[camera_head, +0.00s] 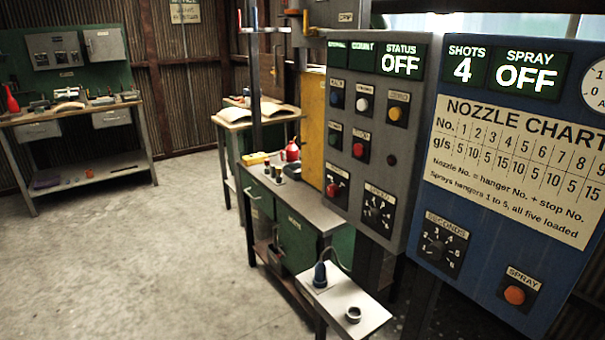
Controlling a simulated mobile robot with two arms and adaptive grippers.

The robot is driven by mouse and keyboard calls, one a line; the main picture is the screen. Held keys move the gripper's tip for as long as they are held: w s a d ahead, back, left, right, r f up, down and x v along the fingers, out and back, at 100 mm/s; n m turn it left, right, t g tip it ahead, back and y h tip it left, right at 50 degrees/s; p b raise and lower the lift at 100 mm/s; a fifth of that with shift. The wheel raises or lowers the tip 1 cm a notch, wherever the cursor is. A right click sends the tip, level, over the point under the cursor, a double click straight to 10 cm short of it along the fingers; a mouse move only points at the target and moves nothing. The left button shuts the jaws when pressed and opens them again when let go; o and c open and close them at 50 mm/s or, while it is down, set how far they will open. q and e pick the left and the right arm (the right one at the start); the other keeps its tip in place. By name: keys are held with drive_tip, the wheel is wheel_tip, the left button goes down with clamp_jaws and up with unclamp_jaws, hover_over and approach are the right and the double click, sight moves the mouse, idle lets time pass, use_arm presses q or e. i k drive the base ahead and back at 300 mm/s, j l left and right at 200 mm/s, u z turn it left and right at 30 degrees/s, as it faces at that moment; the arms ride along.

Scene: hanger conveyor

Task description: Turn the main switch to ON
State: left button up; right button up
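A grey control panel (375,80) stands right of centre. Its status display (402,60) reads OFF. A red knob (335,190) sits at the panel's lower left; it looks like the main switch, but its label and exact setting are too small to read. A black dial (378,213) is to its right. Above them are a red button (359,150) and several blue, white, green and yellow buttons. Neither of my grippers is in view.
A blue panel (420,240) at the right has a nozzle chart (515,165), a seconds dial (440,246) and an orange spray button (514,295). A small white shelf (335,292) juts out below the grey panel. Open floor (140,260) lies left.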

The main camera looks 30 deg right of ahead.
sight(333, 190)
drive_tip(key=i+j+z, duration=0.25)
drive_tip(key=i+z, duration=0.25)
drive_tip(key=i+j+z, duration=0.95)
drive_tip(key=i+j, duration=0.15)
drive_tip(key=j, duration=0.15)
